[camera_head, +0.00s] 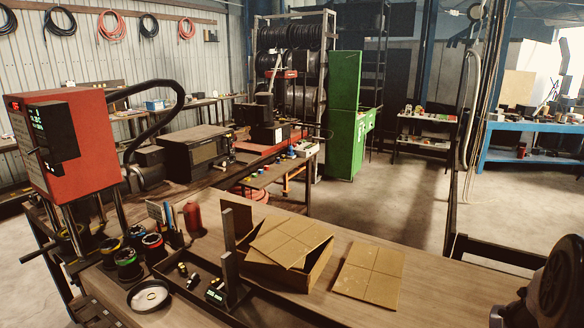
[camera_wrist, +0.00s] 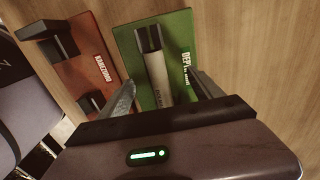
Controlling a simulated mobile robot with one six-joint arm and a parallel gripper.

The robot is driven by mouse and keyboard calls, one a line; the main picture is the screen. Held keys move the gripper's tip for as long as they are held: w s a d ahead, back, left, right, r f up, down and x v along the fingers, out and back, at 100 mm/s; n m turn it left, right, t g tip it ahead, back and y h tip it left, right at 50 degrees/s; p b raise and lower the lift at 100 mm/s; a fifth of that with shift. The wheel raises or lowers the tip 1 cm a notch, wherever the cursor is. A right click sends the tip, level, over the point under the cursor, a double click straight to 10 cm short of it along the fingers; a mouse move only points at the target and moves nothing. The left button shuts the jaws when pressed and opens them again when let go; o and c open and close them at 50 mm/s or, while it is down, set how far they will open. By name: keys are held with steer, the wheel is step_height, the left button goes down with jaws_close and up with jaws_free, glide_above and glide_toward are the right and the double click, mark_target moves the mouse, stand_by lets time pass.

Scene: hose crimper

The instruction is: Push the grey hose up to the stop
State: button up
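In the wrist view, the grey hose (camera_wrist: 157,77) lies lengthwise over a green plate (camera_wrist: 180,35) with white lettering. Its upper end meets or enters a black block (camera_wrist: 148,38) on that plate; I cannot tell whether it touches a stop. My gripper (camera_wrist: 163,92) is open, with one finger on each side of the hose and visible gaps to it. The hose's lower end is hidden behind the gripper body. The gripper and the hose are not made out in the head view.
Left of the green plate is a reddish-brown plate (camera_wrist: 88,65) with black blocks. In the head view, a bench holds a cardboard box (camera_head: 290,255), a flat cardboard piece (camera_head: 369,274) and a red machine (camera_head: 62,140). A green cabinet (camera_head: 344,115) stands behind.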

steer(key=shift+o, duration=0.3)
steer(key=shift+r+p, duration=2.8)
steer(key=shift+r, duration=1.7)
